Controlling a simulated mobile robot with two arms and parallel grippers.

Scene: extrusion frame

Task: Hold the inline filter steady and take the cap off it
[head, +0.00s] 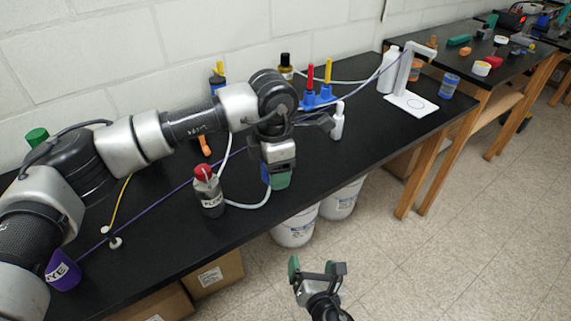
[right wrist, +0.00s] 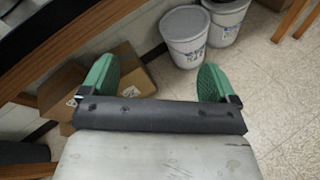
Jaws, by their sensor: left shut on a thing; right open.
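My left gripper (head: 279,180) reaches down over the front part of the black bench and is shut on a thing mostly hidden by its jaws. A small blue part (head: 264,172) shows beside its green fingertip; I cannot tell whether it belongs to the inline filter. A pale hose (head: 250,204) runs from near the red-capped bottle (head: 210,195) up toward this gripper. I cannot make out the filter or its cap clearly. My right gripper (head: 318,272) is open and empty, low over the floor in front of the bench; its green fingers stand apart in the right wrist view (right wrist: 156,85).
The black bench (head: 330,165) holds a small white bottle (head: 337,122), a blue rack (head: 318,98) with red and yellow tools, and a white stand (head: 408,103). White buckets (head: 295,230) and cardboard boxes (head: 218,274) are below. The floor at right is clear.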

